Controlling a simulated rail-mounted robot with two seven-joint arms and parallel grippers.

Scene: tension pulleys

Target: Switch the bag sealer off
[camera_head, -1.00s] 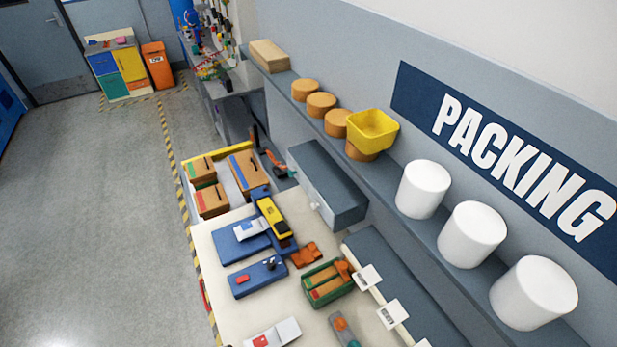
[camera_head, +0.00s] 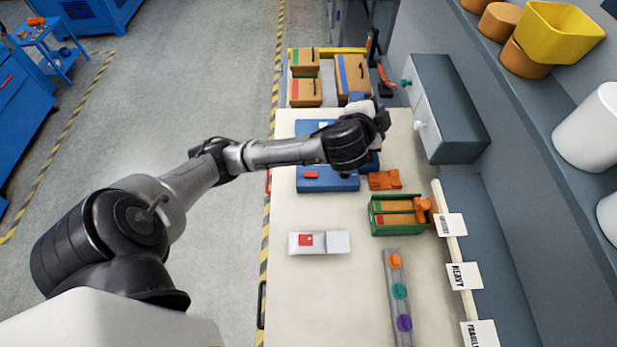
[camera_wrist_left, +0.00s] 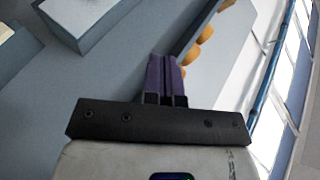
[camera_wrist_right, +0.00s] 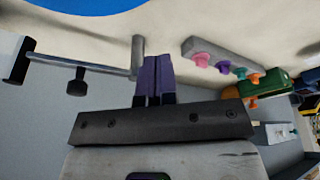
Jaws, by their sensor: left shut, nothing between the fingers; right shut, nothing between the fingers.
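The bag sealer is a blue machine (camera_head: 306,128) at the far end of the pale table in the head view, largely hidden behind my left arm. A blue box (camera_head: 338,184) with a red switch (camera_head: 311,175) sits on its near side; I cannot tell which way the switch is set. My left gripper (camera_wrist_left: 165,60) is shut and empty, its purple fingers together in the left wrist view. In the head view its hand is over the sealer's far right part. My right gripper (camera_wrist_right: 154,60) is shut and empty, and is outside the head view.
An orange piece (camera_head: 384,180) and a green crate (camera_head: 390,230) stand to the right of the blue box. A white packet (camera_head: 335,242) and a grey strip with coloured knobs (camera_head: 391,270) lie nearer. Cartons (camera_head: 305,92) stand beyond. A grey drawer unit (camera_head: 455,110) is at right.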

